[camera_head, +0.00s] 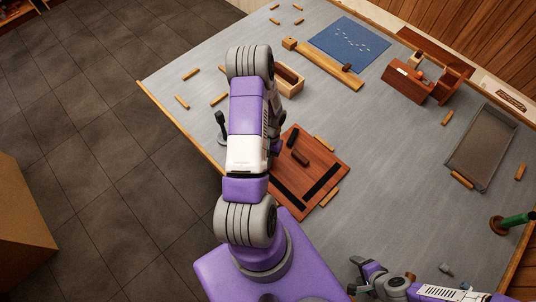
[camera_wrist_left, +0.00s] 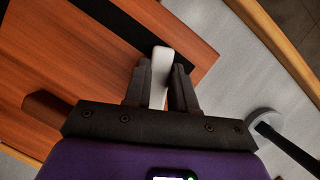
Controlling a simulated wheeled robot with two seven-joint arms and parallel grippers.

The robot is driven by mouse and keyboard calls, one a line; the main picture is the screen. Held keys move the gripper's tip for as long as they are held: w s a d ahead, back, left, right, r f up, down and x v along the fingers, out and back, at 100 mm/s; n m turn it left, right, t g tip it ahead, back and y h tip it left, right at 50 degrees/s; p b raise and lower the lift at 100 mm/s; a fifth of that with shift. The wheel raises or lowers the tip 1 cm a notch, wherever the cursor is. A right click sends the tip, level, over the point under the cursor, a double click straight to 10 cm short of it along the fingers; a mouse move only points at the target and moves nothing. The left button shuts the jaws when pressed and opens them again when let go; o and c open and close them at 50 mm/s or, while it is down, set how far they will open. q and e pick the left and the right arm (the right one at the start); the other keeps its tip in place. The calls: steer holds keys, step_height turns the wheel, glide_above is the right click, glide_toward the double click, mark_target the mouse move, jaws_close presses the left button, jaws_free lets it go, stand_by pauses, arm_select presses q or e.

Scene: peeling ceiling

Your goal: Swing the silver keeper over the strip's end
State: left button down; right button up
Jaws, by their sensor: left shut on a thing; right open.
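The reddish wooden board (camera_head: 322,166) lies on the table, with black strips (camera_head: 321,181) along its near side. Its left part is hidden behind my left arm in the head view. In the left wrist view, a black strip (camera_wrist_left: 125,20) runs along the board (camera_wrist_left: 45,45) towards its corner. My left gripper (camera_wrist_left: 160,78) is shut on the pale silver keeper (camera_wrist_left: 162,58), whose free end shows close to the strip. I cannot tell whether it touches the strip. My right gripper (camera_head: 367,276) is open and empty near the table's front, away from the board.
A dark brown block (camera_head: 299,157) lies on the board. A blue mat (camera_head: 345,45), a wooden caddy (camera_head: 420,80) and a grey tray (camera_head: 481,148) stand farther back or right. A dark round-ended item (camera_wrist_left: 263,117) lies beside the board. The table's middle is clear.

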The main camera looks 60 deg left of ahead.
arm_select(q)
steer(key=shift+s+a+m, duration=0.1)
steer(key=shift+m, duration=0.5)
steer(key=c, duration=0.9)
jaws_free()
steer(key=v, duration=0.7)
steer(key=shift+r, duration=0.25)
